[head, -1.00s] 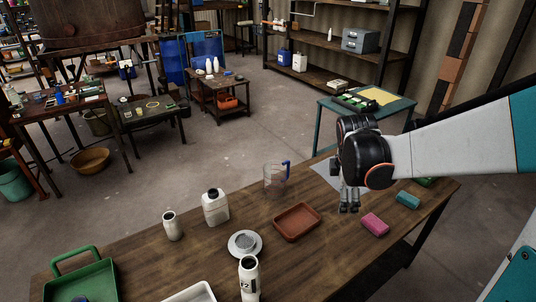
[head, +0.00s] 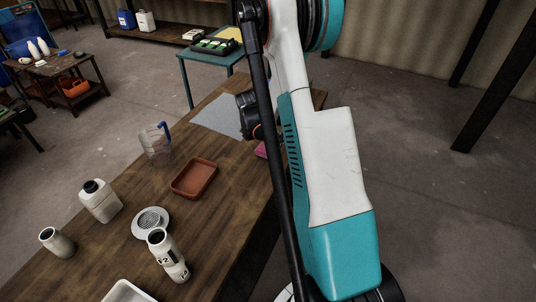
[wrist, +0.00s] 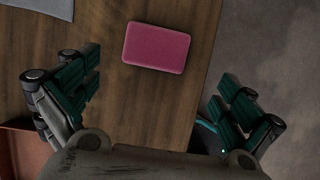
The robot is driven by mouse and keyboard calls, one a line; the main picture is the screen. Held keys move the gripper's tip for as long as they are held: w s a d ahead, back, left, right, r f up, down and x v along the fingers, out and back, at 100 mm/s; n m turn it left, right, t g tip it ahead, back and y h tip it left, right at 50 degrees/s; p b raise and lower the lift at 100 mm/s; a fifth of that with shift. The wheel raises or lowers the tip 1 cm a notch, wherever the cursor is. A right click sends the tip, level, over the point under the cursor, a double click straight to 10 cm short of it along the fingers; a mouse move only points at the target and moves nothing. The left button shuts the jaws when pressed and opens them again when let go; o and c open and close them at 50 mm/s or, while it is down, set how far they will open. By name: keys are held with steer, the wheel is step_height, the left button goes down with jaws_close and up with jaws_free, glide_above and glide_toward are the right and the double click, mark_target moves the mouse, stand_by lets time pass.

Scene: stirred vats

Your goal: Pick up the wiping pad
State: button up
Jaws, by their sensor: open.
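A pink wiping pad (wrist: 157,47) lies flat near the table's edge. In the wrist view it is ahead of my gripper (wrist: 160,101), above the gap between the fingers and not between them. My gripper is open and empty, its two dark green fingers spread wide apart, wider than the pad. In the head view only a sliver of the pink pad (head: 261,150) shows beside my arm. My arm hides the fingers and the rest of the pad there.
A terracotta tray (head: 180,190) stands left of the pad, and a grey sheet (head: 219,118) lies beyond it. A clear jug (head: 154,145), a white jug (head: 100,202), a strainer dish (head: 150,222) and bottles (head: 168,254) stand further left. The floor is open on the right.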

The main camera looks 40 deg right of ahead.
mark_target(268, 149)
steer(key=b+x, duration=0.1)
steer(key=x, duration=0.4)
steer(key=b+x, duration=0.1)
steer(key=x, duration=0.2)
steer(key=shift+w+f+b, duration=0.15)
steer(key=shift+w+b, duration=0.2)
steer(key=c, duration=0.8)
